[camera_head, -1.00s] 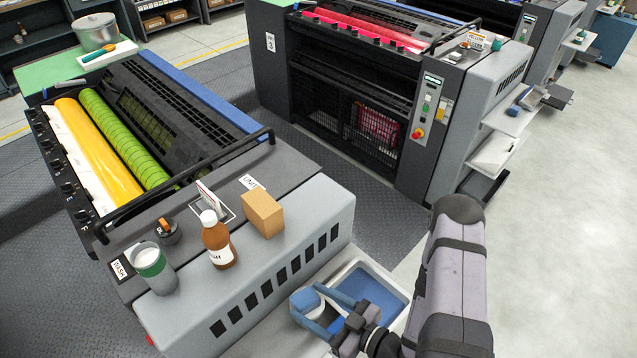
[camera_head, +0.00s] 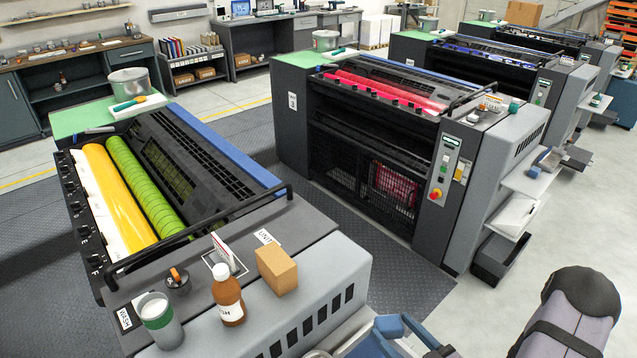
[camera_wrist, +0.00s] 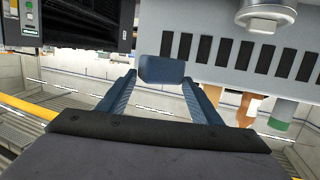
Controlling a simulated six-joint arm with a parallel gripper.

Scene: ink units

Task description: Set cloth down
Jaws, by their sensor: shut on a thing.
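My gripper (camera_wrist: 160,78) has two blue fingers, seen from behind in the wrist view. They are closed on a small blue-grey folded piece, which I take for the cloth (camera_wrist: 161,69), held at the fingertips. In the head view, my gripper (camera_head: 398,330) is at the bottom edge, partly cut off, in front of the grey side of the near unit. The cloth is hard to tell from the blue fingers there.
On the near unit's ledge stand a cup (camera_head: 160,318), a brown bottle (camera_head: 228,296), a cardboard box (camera_head: 277,270) and a small dark pot (camera_head: 177,280). A pale tray edge (camera_head: 340,338) shows at the bottom. The far unit (camera_head: 375,150) stands behind.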

